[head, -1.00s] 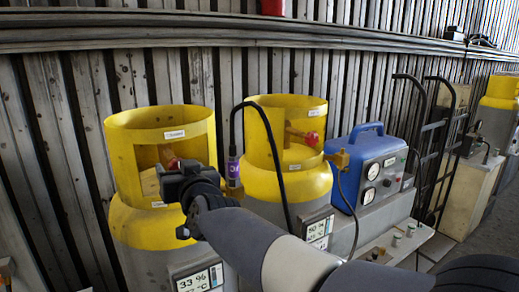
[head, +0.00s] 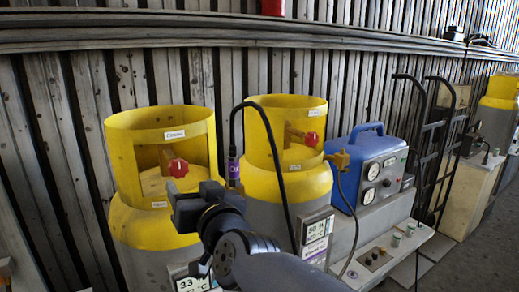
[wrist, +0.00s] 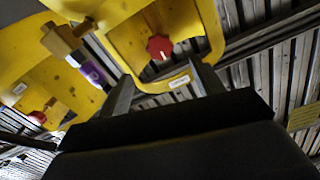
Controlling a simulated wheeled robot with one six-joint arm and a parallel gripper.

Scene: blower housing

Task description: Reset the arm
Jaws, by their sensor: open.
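My gripper (head: 185,198) is in front of the right side of the left yellow-topped cylinder (head: 130,215). Its jaws are apart and nothing shows between them. In the wrist view, the two fingers of my gripper (wrist: 162,72) point up toward a yellow collar with a red valve knob (wrist: 160,47) and a white label beyond them. In the head view, the left cylinder's red knob (head: 178,168) shows inside its collar, left of and above my gripper. I cannot tell the exact gap between gripper and cylinder.
A second yellow-topped cylinder (head: 305,180) with a black hose (head: 236,130) stands to the right. Beyond it are a blue gauge unit (head: 345,150) and a black hand truck (head: 430,150). A ribbed metal wall (head: 100,90) closes off the back.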

